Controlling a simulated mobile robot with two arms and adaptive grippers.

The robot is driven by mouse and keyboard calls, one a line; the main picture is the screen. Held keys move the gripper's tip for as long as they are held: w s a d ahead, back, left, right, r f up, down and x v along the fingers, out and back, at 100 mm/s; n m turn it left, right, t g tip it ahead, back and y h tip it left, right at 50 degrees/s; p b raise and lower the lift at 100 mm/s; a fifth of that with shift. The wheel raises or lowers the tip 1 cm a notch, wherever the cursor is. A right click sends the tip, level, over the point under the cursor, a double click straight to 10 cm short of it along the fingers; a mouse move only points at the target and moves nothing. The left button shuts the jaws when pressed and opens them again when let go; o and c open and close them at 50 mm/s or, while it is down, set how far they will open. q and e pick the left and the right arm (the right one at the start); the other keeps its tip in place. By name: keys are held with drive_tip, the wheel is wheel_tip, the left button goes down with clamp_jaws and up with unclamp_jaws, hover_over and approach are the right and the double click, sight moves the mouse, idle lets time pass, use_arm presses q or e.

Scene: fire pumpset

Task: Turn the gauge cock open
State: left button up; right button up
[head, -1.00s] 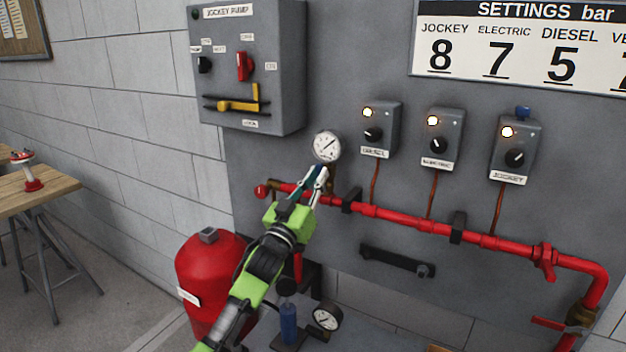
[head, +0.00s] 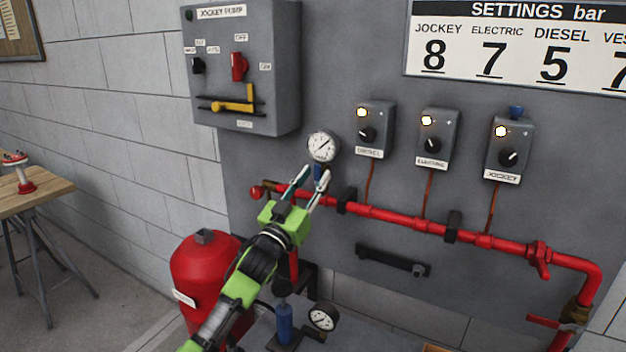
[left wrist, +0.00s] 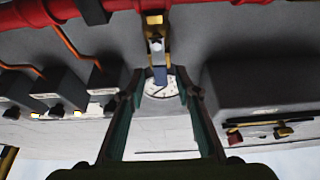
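The round white gauge (head: 322,146) stands on the wall above the left end of the red pipe. A small blue handle (head: 318,171) of the gauge cock shows just below it. In the left wrist view the blue handle (left wrist: 159,76) lies between the brass fitting (left wrist: 155,47) and the gauge face (left wrist: 160,91), roughly in line with them. My left gripper (head: 315,173) is open, with its fingertips close in front of the cock. In the left wrist view its fingers stand apart on either side of the handle; contact is not visible. My right gripper is out of view.
The red pipe (head: 385,214) runs below the gauge. The jockey pump box (head: 270,75) is up and left; three switch boxes, the nearest marked diesel (head: 376,130), are to the right. A red tank (head: 200,275) and a lower gauge (head: 323,317) are below.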

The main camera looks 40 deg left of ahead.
use_arm(q)
drive_tip(key=v, duration=1.2)
drive_tip(key=shift+f, duration=0.15)
idle(0.5)
